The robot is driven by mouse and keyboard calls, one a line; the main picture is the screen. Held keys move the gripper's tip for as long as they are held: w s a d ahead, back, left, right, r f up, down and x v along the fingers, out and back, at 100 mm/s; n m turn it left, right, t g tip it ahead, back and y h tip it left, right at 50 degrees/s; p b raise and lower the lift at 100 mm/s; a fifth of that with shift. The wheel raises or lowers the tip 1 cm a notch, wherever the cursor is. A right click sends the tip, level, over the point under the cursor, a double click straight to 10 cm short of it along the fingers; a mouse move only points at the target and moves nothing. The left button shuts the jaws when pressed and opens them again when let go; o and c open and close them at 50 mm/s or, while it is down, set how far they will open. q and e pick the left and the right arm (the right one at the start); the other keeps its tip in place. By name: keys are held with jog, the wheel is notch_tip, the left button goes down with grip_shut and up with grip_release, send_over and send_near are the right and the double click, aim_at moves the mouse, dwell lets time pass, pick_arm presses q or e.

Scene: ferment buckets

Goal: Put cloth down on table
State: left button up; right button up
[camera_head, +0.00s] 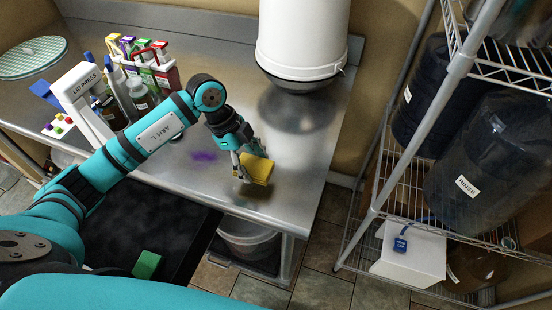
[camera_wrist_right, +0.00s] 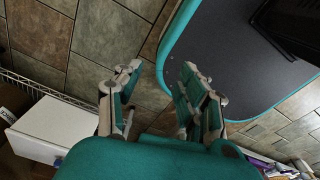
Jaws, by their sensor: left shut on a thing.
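A yellow cloth (camera_head: 257,169) is in my left gripper (camera_head: 248,166), near the front right part of the steel table (camera_head: 290,190). The gripper is shut on it. The cloth is at or just above the table top; I cannot tell whether it touches. A purple stain (camera_head: 204,156) lies on the table to the left of the cloth. My right gripper (camera_wrist_right: 155,100) shows in the right wrist view, open and empty, with floor tiles below it. It does not show in the head view.
Bottles, coloured tags and a white lid press (camera_head: 80,82) crowd the left. A wire rack (camera_head: 440,165) with dark containers stands on the right. Bare steel surrounds the cloth.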

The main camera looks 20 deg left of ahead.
aim_at(280, 173)
pick_arm(q)
jog(key=w+d, duration=0.3)
jog(key=shift+d+f+p, duration=0.1)
jog(key=shift+p, duration=0.25)
jog(key=shift+w+d+f, duration=0.2)
jog(key=shift+w+d, duration=0.5)
jog(key=shift+d, duration=0.1)
notch_tip(280, 173, down, 3)
jog(key=shift+f+p, duration=0.15)
jog(key=shift+p, duration=0.7)
jog(key=shift+f, duration=0.25)
jog(key=o, duration=1)
jog(key=shift+f, duration=0.1)
pick_arm(e)
jog(key=r, duration=0.1)
jog(key=w+r, duration=0.1)
jog(key=r, duration=0.1)
jog(key=shift+w+d, duration=0.2)
jog(key=shift+w, duration=0.05)
